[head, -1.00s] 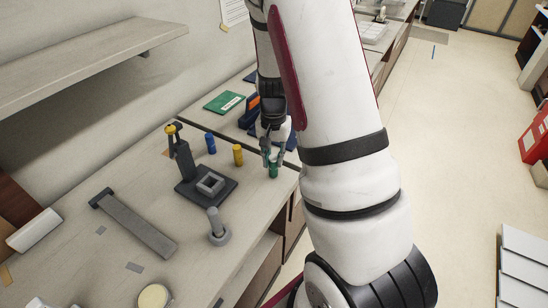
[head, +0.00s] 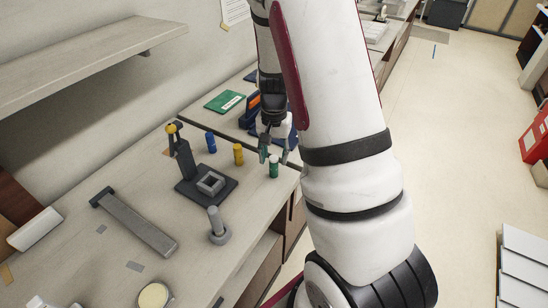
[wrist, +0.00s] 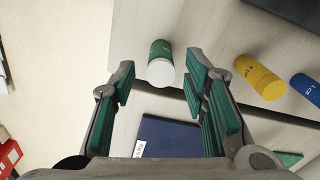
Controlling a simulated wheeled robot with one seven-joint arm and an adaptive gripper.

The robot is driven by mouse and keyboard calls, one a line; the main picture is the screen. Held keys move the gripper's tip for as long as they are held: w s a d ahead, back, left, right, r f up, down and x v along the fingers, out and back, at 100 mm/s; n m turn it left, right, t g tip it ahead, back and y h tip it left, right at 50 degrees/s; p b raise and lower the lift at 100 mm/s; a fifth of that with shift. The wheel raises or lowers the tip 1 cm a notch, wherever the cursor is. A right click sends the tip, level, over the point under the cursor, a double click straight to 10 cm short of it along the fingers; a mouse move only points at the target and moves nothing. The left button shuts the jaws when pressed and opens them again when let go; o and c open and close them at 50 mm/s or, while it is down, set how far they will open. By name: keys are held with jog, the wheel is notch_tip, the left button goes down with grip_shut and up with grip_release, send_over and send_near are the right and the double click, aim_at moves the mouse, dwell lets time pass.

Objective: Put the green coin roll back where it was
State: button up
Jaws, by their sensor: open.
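The green coin roll (head: 273,167) stands upright on the counter near its right edge, at the right end of a row with a yellow roll (head: 238,154) and a blue roll (head: 211,143). My gripper (head: 274,156) is open just above and around the green roll. In the wrist view the green roll (wrist: 161,62) with its white end lies between and slightly beyond my open fingers (wrist: 160,85), touching neither. The yellow roll (wrist: 258,77) and blue roll (wrist: 307,89) are to the right there.
A dark stand with a square holder (head: 210,183) is left of the rolls. A grey post on a round base (head: 217,228) and a long grey bar (head: 135,222) lie nearer. A green booklet (head: 224,102) and blue items are behind. The counter's right edge is close to the green roll.

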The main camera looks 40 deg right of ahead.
aim_at(274, 158)
notch_tip(274, 158, up, 11)
jog(key=s+a+r+n+t, duration=0.3)
jog(key=s+a+r+n, duration=0.25)
jog(key=a+r, duration=0.55)
jog(key=s+a+r+n+t, duration=0.1)
jog(key=s+a+r+n, duration=0.1)
jog(key=s, duration=0.4)
jog(key=s+a+r+n+t, duration=0.1)
jog(key=s+a+r+n, duration=0.2)
jog(key=s+a, duration=0.2)
jog(key=shift+s, duration=0.4)
